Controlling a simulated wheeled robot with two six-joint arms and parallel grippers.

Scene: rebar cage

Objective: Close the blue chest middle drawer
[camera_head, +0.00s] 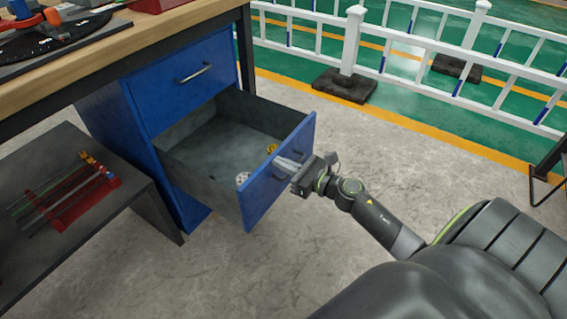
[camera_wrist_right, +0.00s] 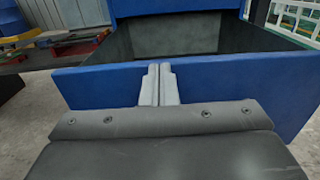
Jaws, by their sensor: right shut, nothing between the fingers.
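The blue chest (camera_head: 180,85) stands under the workbench in the head view. Its middle drawer (camera_head: 278,172) is pulled well out, with its grey inside showing. A yellow item (camera_head: 271,148) and a whitish round item (camera_head: 242,178) lie in it. My right gripper (camera_head: 279,163) is at the outer side of the drawer's blue front, its fingers together and empty. In the right wrist view the shut fingers (camera_wrist_right: 159,84) point at the blue drawer front (camera_wrist_right: 100,82) near its middle. Whether they touch it is hard to tell. My left gripper is not in view.
The upper drawer with its handle (camera_head: 195,74) is shut. A low dark table (camera_head: 110,222) with a red rack (camera_head: 85,197) stands left of the open drawer. White railings (camera_head: 352,45) stand behind. The concrete floor right of the drawer is clear.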

